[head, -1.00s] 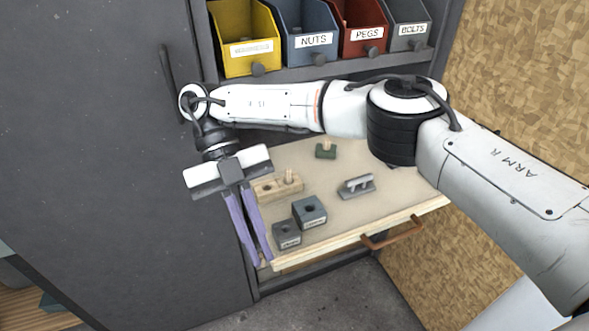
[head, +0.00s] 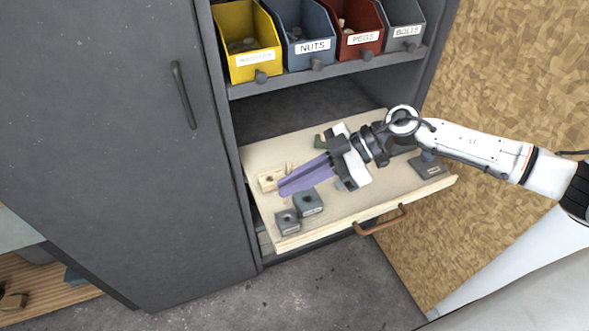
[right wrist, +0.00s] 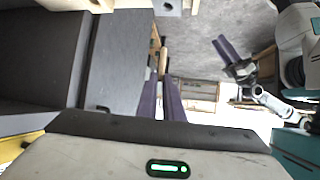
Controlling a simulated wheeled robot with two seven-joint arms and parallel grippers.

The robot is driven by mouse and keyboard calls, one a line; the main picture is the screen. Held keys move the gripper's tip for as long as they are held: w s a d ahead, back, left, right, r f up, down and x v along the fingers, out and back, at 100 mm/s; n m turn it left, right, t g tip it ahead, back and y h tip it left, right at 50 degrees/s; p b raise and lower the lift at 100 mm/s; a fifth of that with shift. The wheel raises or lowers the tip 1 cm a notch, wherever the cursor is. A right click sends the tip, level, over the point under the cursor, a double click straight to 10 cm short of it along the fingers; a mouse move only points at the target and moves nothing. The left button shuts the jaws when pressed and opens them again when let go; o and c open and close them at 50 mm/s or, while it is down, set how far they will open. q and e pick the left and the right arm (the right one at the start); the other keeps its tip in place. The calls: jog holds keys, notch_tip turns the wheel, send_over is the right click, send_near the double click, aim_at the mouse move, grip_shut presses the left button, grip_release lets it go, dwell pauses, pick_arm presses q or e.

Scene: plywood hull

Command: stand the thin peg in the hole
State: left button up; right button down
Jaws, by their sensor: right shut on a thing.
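My right gripper (head: 283,188) lies low over the tan board, fingers pointing left, at the wooden block (head: 266,182). It is shut on a thin wooden peg (right wrist: 164,62), which shows between the purple fingertips in the right wrist view. The block's open hole shows left of the fingertips in the head view. A peg top shows just above the fingers there; I cannot tell if it is the held one. Two grey blocks with holes (head: 287,223) (head: 309,203) stand nearer the board's front. My left gripper (right wrist: 226,48) shows small in the right wrist view, away from the board.
The board (head: 350,215) is a pulled-out shelf with a brown handle (head: 383,221). A green block (head: 322,141) and a dark labelled base (head: 431,168) stand on it. Bins (head: 306,35) line the shelf above. A grey cabinet door (head: 110,140) stands left.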

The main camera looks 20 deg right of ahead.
notch_tip(320, 180, down, 7)
jog(key=b, duration=0.7)
jog(key=shift+w+d+b, duration=0.1)
jog(key=shift+d+b, duration=0.05)
jog(key=shift+b, duration=0.2)
jog(key=shift+f+b, duration=0.45)
jog(key=shift+b, duration=0.2)
jog(key=shift+f, duration=0.1)
jog(key=shift+f+p, duration=0.25)
jog(key=shift+p, duration=0.1)
jog(key=c, duration=1.8)
grip_release()
